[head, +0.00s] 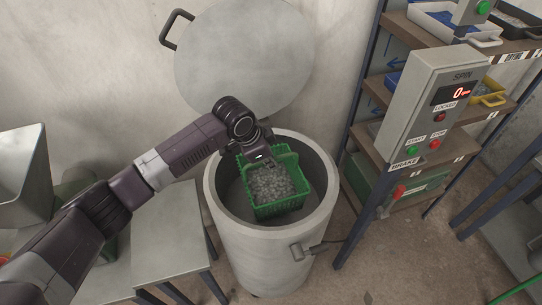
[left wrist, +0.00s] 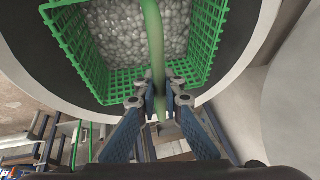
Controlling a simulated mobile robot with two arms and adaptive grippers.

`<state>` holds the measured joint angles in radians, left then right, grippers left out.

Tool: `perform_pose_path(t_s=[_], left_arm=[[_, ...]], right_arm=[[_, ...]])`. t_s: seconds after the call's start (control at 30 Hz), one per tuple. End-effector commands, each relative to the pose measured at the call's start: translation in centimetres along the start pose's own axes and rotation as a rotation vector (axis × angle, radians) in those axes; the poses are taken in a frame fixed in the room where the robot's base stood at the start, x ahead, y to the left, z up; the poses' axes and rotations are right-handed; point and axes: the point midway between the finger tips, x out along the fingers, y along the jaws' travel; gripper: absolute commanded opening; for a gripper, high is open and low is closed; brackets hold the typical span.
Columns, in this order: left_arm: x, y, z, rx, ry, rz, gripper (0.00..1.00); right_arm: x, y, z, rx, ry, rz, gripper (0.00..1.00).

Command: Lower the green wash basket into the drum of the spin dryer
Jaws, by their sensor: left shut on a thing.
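The green wash basket (head: 278,208), full of grey pebble-like pieces, is within the mouth of the spin dryer's drum (head: 236,201) in the head view. The grey lid of the spin dryer (head: 243,62) stands open behind it. My left gripper (head: 272,163) is over the basket. In the left wrist view, its fingers (left wrist: 168,100) are shut on the green handle of the basket (left wrist: 205,40). I cannot tell whether the basket's underside touches the drum floor. My right gripper is not in view.
A control box (head: 434,110) marked SPIN, its display reading 0, stands at the right before a shelf rack (head: 396,148) with trays. A grey metal table (head: 168,240) stands left of the spin dryer. A lid latch (head: 303,250) juts from the dryer's front.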

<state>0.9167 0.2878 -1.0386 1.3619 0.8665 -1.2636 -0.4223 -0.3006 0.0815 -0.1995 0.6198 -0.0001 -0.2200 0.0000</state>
Motion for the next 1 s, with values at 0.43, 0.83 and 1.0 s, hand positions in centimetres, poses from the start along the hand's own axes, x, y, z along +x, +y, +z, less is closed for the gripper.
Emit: perform_pose_path(t_s=[0.43, 0.83, 1.0], left_arm=[[4.3, 0.9, 1.6, 0.001, 0.004, -0.001, 0.00], [5.2, 1.1, 2.0, 0.000, 0.004, -0.002, 0.00], [5.2, 1.1, 2.0, 0.001, 0.004, -0.002, 0.00]], right_arm=[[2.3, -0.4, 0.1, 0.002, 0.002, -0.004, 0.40], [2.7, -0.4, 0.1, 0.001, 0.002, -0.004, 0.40], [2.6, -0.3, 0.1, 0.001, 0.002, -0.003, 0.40]])
